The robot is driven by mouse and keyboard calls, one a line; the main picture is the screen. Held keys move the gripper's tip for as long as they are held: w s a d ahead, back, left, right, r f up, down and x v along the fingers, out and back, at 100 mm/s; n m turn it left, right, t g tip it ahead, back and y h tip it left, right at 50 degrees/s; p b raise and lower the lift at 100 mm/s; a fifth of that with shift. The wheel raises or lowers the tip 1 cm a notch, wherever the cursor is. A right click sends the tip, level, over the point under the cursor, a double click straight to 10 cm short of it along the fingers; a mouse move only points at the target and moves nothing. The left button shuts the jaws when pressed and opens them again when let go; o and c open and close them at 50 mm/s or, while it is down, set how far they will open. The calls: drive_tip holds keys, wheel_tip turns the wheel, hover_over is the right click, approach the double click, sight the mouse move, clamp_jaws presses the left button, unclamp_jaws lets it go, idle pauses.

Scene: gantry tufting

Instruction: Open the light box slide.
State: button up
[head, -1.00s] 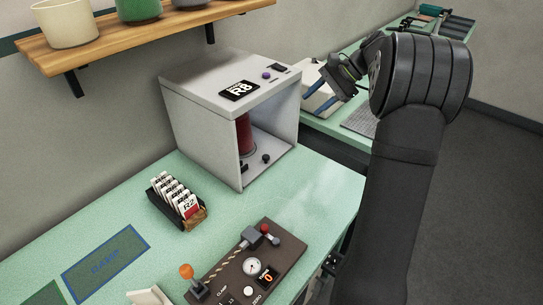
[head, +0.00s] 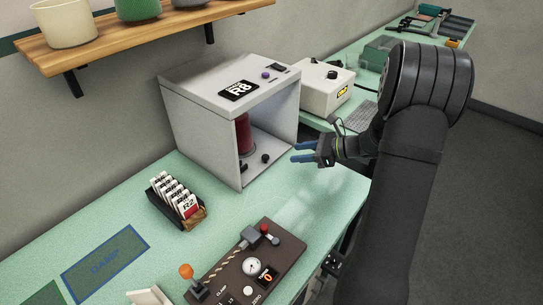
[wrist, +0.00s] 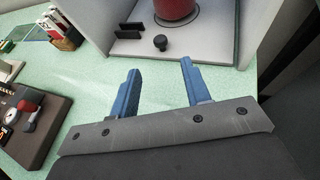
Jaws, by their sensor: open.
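The light box (head: 205,125) is a pale grey box with an open front, standing on the green bench. A red cylinder (head: 243,134) stands inside; its lower part also shows in the wrist view (wrist: 174,8). A small black knob (wrist: 160,42) sits low in the opening, beside a dark flat strip (wrist: 127,31). It also shows in the head view (head: 265,158). I cannot tell for sure which part is the slide. My gripper (head: 293,153) is open and empty in front of the opening. Its blue fingers (wrist: 160,69) point toward the knob, apart from it.
A black holder with several white and red cards (head: 180,205) stands left of the box front. A brown control panel (head: 250,268) with levers and a gauge lies nearer. A white device (head: 325,90) stands behind. A wooden shelf (head: 150,35) with pots hangs above. Bench before the box is clear.

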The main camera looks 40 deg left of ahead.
sight(267, 157)
drive_tip(key=x, duration=1)
drive_tip(key=shift+s+a, duration=0.15)
clamp_jaws()
